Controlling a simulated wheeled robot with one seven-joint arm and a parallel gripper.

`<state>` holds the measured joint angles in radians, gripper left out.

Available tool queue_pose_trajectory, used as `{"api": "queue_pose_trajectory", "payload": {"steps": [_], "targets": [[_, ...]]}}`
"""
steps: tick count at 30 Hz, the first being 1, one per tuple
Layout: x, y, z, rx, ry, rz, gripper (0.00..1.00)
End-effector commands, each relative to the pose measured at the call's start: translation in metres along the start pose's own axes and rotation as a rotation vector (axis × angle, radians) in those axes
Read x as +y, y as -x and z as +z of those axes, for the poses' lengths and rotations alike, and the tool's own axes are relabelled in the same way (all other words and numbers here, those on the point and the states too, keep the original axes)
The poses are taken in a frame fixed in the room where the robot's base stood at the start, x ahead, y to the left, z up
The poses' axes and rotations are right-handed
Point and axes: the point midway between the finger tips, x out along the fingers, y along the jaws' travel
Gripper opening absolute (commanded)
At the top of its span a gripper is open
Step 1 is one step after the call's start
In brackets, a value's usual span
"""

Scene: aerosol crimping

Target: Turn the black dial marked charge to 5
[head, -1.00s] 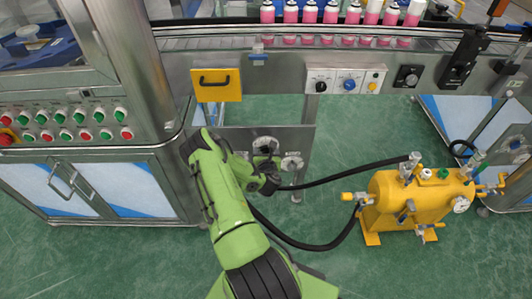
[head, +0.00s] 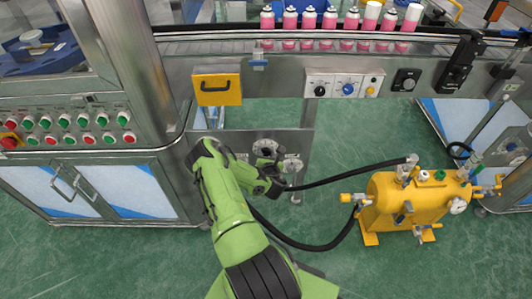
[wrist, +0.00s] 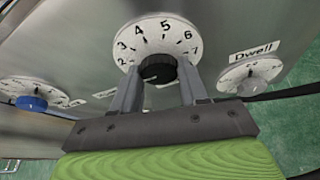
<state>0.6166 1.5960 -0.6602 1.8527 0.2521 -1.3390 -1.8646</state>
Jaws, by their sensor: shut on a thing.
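The black dial (wrist: 157,68) sits at the centre of a round white scale (wrist: 150,35) on a grey metal panel. Numbers 2 to 7 show on the scale, with 5 near the top. My gripper (wrist: 159,72) is shut on the dial, one finger on each side. A light mark shows low on the dial's left part, but its exact reading is unclear. The dial's name label is not readable. In the head view the white scale (head: 265,147) shows just above my gripper (head: 268,178), which hides the dial's lower part.
A dial marked Dwell (wrist: 250,75) is close on the right, and a blue dial (wrist: 32,103) is on the left. A black hose (head: 345,174) runs from near the panel to a yellow tank (head: 410,205). Pink cans (head: 309,20) line the conveyor above.

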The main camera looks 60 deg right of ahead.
Motion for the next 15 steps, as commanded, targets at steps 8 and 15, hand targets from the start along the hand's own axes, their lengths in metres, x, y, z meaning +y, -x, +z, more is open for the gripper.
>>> {"api": "queue_pose_trajectory", "payload": {"steps": [8,15], "targets": [[-0.0020,0.0011,0.0004,0.002,-0.240,0.098,0.13],[-0.0036,0.0003,-0.0016,0.002,-0.452,0.185,0.13]]}}
